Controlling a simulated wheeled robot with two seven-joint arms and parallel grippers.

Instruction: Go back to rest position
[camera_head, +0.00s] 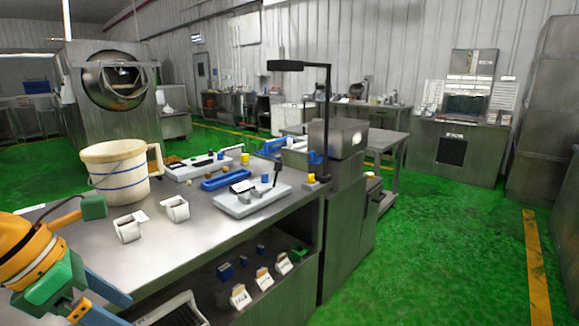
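My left arm (28,250) comes in at the lower left, orange with green parts. Its gripper (122,308) has two blue fingers, which show apart with nothing seen between them. The lower finger is partly cut off by the bottom edge of the picture. The gripper is in front of the near left part of the steel table (225,225). My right gripper is not in view.
A white bucket (118,172), two small white containers (128,228) and grey-white scales (240,200) stand on the table. Small boxes (265,278) sit on its lower shelf. A steel drum machine (108,95) stands behind. Green floor (450,240) is clear at right.

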